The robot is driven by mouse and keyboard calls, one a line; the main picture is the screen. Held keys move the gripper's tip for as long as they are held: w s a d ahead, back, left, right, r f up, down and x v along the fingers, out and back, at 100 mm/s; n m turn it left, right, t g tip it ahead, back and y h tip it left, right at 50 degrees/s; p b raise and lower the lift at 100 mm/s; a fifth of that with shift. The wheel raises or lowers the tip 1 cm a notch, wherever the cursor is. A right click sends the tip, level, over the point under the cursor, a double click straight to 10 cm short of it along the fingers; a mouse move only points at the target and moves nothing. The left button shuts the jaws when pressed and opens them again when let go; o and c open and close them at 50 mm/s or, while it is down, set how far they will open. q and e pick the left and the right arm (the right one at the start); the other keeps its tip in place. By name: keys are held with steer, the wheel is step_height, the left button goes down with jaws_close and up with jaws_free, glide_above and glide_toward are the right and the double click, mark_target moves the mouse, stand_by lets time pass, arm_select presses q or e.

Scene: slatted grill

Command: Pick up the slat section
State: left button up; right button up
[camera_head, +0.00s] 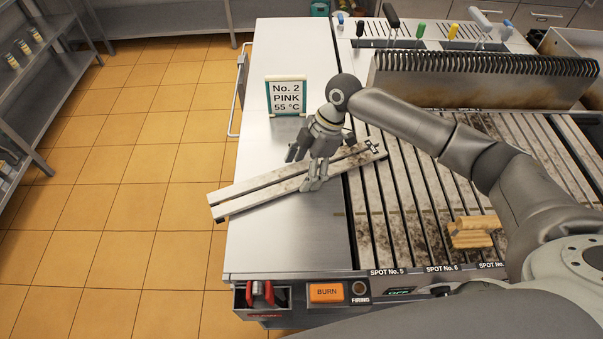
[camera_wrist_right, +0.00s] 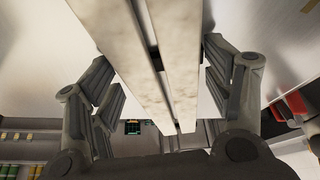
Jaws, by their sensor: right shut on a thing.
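The slat section (camera_head: 255,184) is a long, pale, stained piece of parallel slats with dark gaps between them. In the head view it lies slantwise across the steel side counter. Its left end reaches past the counter's left edge and its right end reaches over the grill's left side. My right gripper (camera_head: 303,170) is shut on it near its middle, from above. In the right wrist view the slat section (camera_wrist_right: 185,55) runs between the two fingers of my right gripper (camera_wrist_right: 163,90). I cannot tell whether it touches the counter. My left gripper is not in view.
A sign reading "No. 2 PINK 55 °C" (camera_head: 286,97) stands on the counter (camera_head: 290,235) behind the slat section. The slatted grill (camera_head: 412,215) lies to the right, with a wooden block (camera_head: 473,232) on it. A raised ridged cover (camera_head: 470,82) stands behind. The counter's front is clear.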

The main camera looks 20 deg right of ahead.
steer(key=shift+w, duration=0.1)
steer(key=c, duration=0.3)
steer(key=shift+r, duration=0.1)
steer(key=shift+r, duration=0.1)
steer(key=shift+r+b, duration=0.55)
steer(key=shift+b, duration=0.05)
steer(key=s+r+b, duration=0.1)
steer(key=s+r, duration=0.3)
steer(key=s+d+r+b, duration=0.1)
steer(key=s+r+b, duration=0.1)
steer(key=s, duration=0.3)
steer(key=s+d+r+b, duration=0.1)
steer(key=s+r, duration=0.4)
steer(key=shift+r, duration=0.3)
step_height(320, 180, up, 5)
steer(key=p, duration=0.5)
steer(key=shift+p, duration=0.4)
